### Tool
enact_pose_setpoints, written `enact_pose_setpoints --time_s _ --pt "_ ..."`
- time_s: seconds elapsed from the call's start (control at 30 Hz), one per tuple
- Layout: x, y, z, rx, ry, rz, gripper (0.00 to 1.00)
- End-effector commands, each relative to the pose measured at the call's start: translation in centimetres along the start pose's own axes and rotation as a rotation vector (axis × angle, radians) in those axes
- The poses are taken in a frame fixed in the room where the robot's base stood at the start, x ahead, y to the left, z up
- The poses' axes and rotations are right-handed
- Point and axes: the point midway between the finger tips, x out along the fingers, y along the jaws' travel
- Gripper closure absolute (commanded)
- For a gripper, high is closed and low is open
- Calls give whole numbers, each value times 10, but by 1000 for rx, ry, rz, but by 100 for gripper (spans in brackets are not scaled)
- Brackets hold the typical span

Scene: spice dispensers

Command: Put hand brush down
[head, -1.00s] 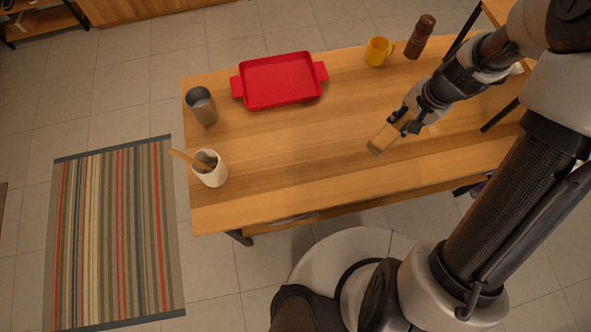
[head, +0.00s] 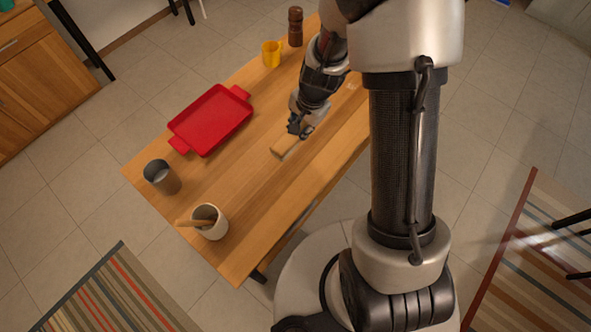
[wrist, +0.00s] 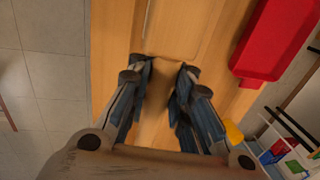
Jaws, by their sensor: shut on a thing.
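The hand brush (head: 284,146) is a pale wooden piece at the tip of my gripper (head: 298,130), over the middle of the wooden table (head: 236,180). My gripper is shut on it. In the wrist view the brush (wrist: 157,92) runs between the two fingers of my gripper (wrist: 158,85), which hide its sides. Its bristles are not clearly visible. The brush is low over the table top; I cannot tell whether it touches the wood.
A red tray (head: 211,119) lies behind the brush. A yellow mug (head: 271,54) and a brown mill (head: 295,27) stand at the far end.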

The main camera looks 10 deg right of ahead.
Motion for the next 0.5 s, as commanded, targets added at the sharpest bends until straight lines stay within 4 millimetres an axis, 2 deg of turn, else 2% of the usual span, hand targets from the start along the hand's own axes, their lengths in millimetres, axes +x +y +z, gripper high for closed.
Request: enact_pose_setpoints --time_s 0.17,0.27,0.5 --pt "7 2 0 1 -1 0 100" --pt "28 6 1 1 -3 2 100" --pt "95 19 0 0 -1 2 100"
